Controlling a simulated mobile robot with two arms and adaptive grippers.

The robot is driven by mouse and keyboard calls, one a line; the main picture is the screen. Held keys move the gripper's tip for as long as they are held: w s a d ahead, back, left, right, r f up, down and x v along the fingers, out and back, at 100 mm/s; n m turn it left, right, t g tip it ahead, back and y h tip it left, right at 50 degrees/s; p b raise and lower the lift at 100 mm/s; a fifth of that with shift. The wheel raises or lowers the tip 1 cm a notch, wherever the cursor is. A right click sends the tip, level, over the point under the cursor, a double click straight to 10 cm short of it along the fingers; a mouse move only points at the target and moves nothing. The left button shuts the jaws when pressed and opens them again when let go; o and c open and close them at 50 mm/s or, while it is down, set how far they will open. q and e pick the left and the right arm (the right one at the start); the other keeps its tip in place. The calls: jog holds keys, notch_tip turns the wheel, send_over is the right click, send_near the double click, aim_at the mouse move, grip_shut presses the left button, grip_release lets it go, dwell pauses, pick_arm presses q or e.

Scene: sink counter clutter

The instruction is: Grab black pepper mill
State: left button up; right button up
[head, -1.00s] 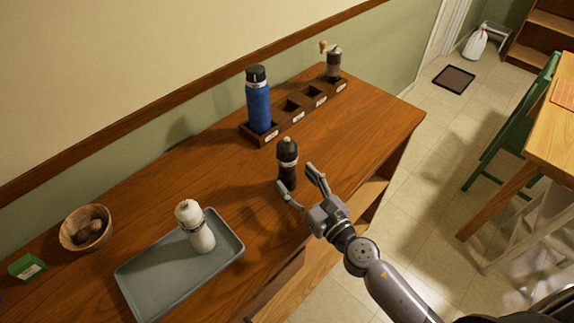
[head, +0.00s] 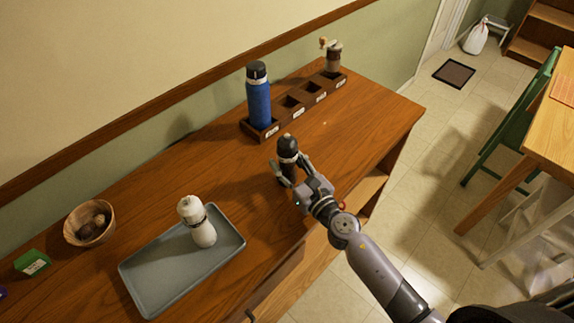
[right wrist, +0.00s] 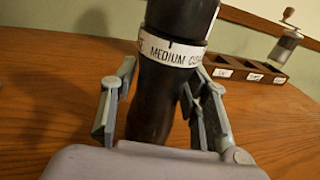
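The black pepper mill (head: 288,147) stands upright on the wooden counter, with a white band near its middle. My right gripper (head: 290,165) is at its lower body, one finger on each side. In the right wrist view, the mill (right wrist: 155,100) rises between the open fingers, its band reading "MEDIUM CO…". A gap shows between the left finger and the mill; the right finger is very close, and I cannot tell if it touches. The mill's top is out of that view. My left gripper is not in view.
A white mill (head: 198,222) stands on a grey tray (head: 150,285). A blue bottle (head: 258,98) and a hand grinder (head: 332,58) stand in a wooden rack (head: 283,122) behind. A wooden bowl (head: 84,236) and green box (head: 33,262) are at the left.

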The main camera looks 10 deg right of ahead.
grip_shut()
dwell(0.3)
jog(key=shift+r, duration=0.15)
notch_tip(320, 180, up, 18)
jog(key=p, duration=1.6)
jog(key=shift+p, duration=0.4)
jog(key=shift+r+b, duration=0.4)
jog(key=shift+r, duration=0.45)
